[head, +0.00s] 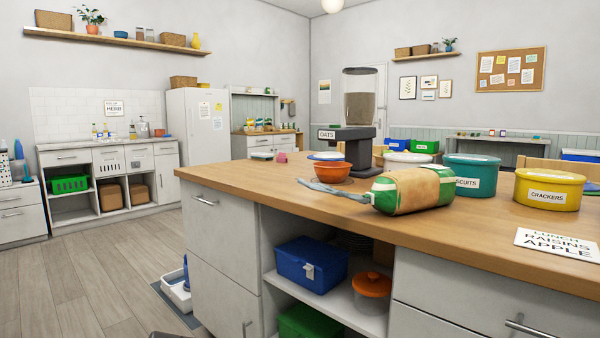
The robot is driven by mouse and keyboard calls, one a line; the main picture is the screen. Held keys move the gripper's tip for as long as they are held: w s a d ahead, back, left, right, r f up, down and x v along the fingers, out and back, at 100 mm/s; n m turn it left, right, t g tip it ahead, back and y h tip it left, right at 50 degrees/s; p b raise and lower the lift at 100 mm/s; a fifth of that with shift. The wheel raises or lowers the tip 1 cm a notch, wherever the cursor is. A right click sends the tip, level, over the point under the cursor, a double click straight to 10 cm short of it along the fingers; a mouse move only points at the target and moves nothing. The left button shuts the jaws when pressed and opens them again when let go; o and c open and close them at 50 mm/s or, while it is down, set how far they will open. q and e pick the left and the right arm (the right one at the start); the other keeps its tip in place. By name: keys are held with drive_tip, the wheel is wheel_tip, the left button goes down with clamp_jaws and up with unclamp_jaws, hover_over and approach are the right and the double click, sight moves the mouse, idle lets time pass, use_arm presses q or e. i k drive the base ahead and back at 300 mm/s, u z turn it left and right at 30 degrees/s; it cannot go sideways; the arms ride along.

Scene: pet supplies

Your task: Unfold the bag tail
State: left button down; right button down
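A bag (412,191) with green ends and a tan paper-like band lies on its side on the wooden counter (300,205), near its front edge. A thin grey-blue tail (335,191) sticks out from its left end and lies toward the left along the counter. I cannot tell from here how the tail is folded. Neither of my grippers shows clearly in the head view. Only a small dark piece shows at the bottom edge, and I cannot tell what it is.
An orange bowl (323,172) stands just behind the tail. An oats dispenser (352,135) stands behind it. Teal (471,172) and yellow (548,190) tubs stand right of the bag, with a sign card (557,243) in front. The counter's left part is mostly clear.

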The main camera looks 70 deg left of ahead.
sight(317, 186)
drive_tip(key=k, duration=0.25)
drive_tip(key=u, duration=1.65)
drive_tip(key=i, duration=0.5)
